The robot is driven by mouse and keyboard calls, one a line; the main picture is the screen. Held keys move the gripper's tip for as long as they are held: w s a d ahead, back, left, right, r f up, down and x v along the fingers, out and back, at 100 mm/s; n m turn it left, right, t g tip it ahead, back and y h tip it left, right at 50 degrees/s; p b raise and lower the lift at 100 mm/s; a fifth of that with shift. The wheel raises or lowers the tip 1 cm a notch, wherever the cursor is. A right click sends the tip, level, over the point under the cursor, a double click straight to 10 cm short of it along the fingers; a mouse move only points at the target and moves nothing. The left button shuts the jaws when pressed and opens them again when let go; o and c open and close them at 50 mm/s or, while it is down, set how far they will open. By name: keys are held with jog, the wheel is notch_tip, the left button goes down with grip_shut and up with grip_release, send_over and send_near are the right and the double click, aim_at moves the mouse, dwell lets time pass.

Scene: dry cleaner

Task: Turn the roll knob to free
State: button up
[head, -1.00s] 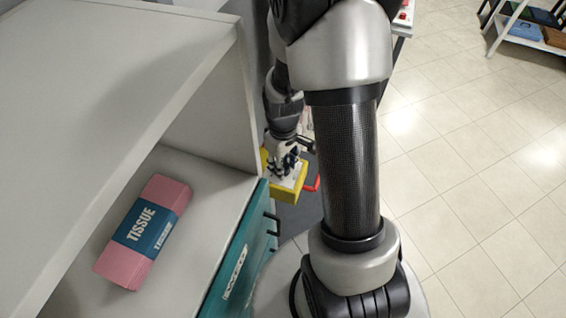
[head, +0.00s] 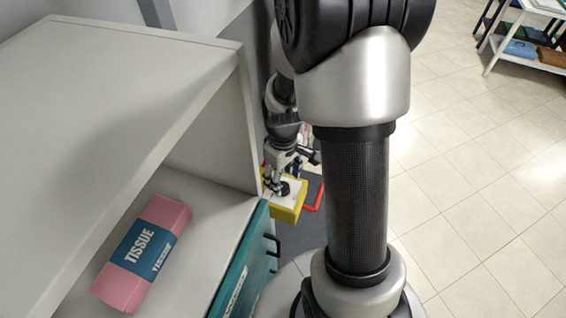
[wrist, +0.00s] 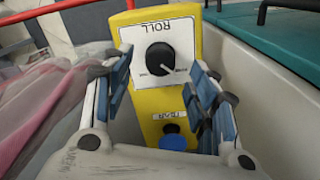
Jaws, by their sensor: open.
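The roll knob (wrist: 160,59) is a round black dial with a pale pointer line, on a white plate marked ROLL on a yellow box (wrist: 152,113). In the wrist view the plate appears upside down, and the pointer slants toward the lower right. My gripper (wrist: 160,88) is open, its blue-padded fingers on either side of the box in the picture, with nothing between them at the knob. I cannot tell how far the fingertips are from the plate. In the head view my gripper (head: 284,178) is over the yellow box (head: 287,212), beside the cabinet.
A blue button (wrist: 172,142) and a small label sit lower on the box. Pink fabric (wrist: 40,110) lies to the left in the wrist view. A teal drawer front (head: 243,265) with black handles and a pink tissue pack (head: 140,254) are close by.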

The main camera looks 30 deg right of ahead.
aim_at(283, 186)
notch_tip(283, 186, up, 8)
jog(key=shift+r, duration=0.2)
dwell(0.5)
